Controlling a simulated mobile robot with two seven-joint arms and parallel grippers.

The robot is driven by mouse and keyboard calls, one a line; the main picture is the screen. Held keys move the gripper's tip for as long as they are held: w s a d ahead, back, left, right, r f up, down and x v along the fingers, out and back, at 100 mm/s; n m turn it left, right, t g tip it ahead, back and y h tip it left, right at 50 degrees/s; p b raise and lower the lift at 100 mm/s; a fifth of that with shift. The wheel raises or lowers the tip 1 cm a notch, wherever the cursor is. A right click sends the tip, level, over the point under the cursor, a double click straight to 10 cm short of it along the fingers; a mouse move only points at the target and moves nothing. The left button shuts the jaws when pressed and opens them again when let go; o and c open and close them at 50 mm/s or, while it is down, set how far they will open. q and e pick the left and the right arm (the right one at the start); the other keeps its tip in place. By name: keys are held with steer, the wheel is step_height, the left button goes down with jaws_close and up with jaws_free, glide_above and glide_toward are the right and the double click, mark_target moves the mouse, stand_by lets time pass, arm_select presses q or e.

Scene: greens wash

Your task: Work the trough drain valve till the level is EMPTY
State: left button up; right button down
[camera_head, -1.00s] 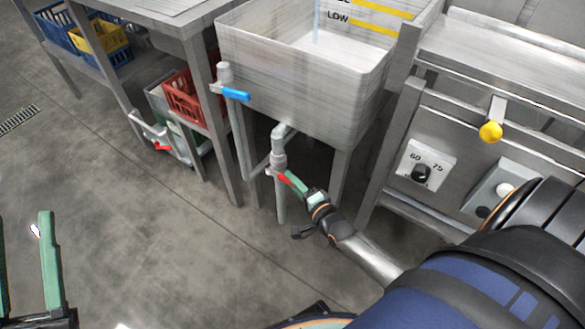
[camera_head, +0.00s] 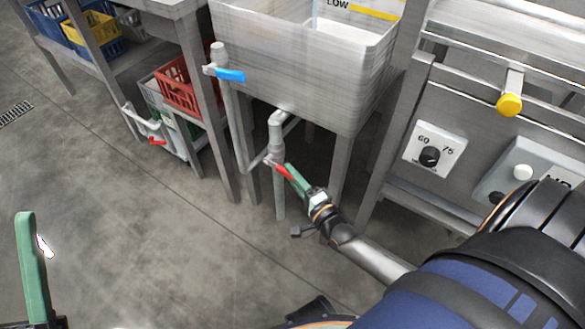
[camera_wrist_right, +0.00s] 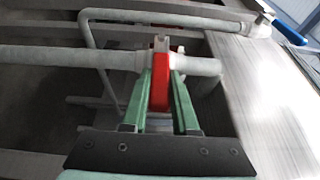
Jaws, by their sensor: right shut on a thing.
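The grey trough (camera_head: 300,65) stands at the top centre on metal legs, with a drain pipe (camera_head: 276,130) under it. The drain valve's red handle (camera_head: 283,171) sits on this pipe, and it fills the middle of the wrist view (camera_wrist_right: 160,82). My right gripper (camera_head: 297,182) is shut on the red handle, one green finger on each side (camera_wrist_right: 160,95). A yellow level stripe and the word LOW (camera_head: 337,4) show on the trough's back wall. The water level is cut off at the top. One finger of my left gripper (camera_head: 32,265) shows at lower left, with bare floor beside it.
A blue-handled valve (camera_head: 230,75) is on the riser pipe at the trough's left. Another red handle (camera_head: 158,141) is on a pipe farther left, near a red crate (camera_head: 177,85). A panel with a knob (camera_head: 430,156) and a yellow knob (camera_head: 509,104) are at right. The floor is clear.

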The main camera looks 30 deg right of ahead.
steer(key=shift+a, duration=0.25)
steer(key=c, duration=1)
jaws_free()
steer(key=shift+c, duration=0.2)
steer(key=o, duration=0.4)
steer(key=shift+d, duration=0.15)
steer(key=shift+c, duration=0.2)
steer(key=shift+s, duration=0.5)
steer(key=s+p, duration=0.3)
steer(key=s, duration=0.8)
steer(key=shift+s, duration=0.25)
steer(key=shift+f, duration=0.1)
